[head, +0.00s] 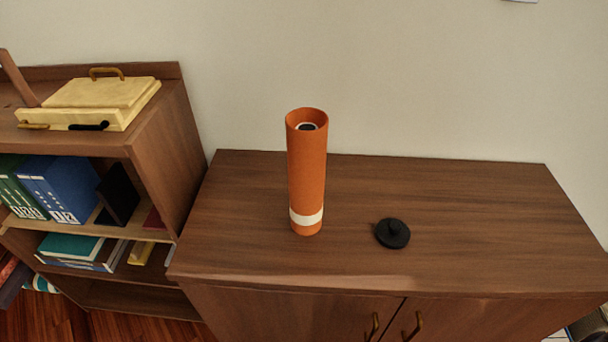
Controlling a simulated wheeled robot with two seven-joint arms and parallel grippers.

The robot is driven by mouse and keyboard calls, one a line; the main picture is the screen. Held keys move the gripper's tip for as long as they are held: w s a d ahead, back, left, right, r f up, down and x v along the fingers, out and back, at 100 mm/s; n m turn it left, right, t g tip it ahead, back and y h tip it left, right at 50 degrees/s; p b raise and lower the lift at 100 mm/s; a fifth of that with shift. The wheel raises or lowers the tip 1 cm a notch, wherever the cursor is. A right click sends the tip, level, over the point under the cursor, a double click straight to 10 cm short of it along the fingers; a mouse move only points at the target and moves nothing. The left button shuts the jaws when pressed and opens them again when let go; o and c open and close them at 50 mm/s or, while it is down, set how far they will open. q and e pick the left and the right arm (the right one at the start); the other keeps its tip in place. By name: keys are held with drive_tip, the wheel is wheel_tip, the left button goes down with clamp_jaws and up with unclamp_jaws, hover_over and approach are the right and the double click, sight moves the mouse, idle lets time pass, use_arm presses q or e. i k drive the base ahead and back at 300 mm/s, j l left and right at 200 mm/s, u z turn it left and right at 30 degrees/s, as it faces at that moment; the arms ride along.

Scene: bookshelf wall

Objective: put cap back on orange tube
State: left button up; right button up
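The orange tube (306,180) stands upright on the wooden cabinet top, with a white band near its base. Its top end is open, and something dark and whitish shows inside the mouth. The black cap (392,234) lies on the cabinet top to the right of the tube, apart from it, with its round knob facing up. Neither of my grippers is in the head view.
The cabinet top (480,215) is otherwise clear, with a wall behind it and doors with brass handles below its front edge. At left, a taller bookshelf (165,140) holds a yellow box (95,95), binders and books.

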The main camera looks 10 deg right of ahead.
sight(307, 150)
drive_tip(key=k+z, duration=0.15)
drive_tip(key=z, duration=0.95)
drive_tip(key=u, duration=1.6)
drive_tip(key=k+l, duration=0.25)
drive_tip(key=l, duration=0.15)
drive_tip(key=k+l, duration=0.2)
drive_tip(key=l, duration=0.15)
drive_tip(key=k+l, duration=0.25)
drive_tip(key=l, duration=0.15)
drive_tip(key=k+l, duration=0.2)
drive_tip(key=l, duration=0.2)
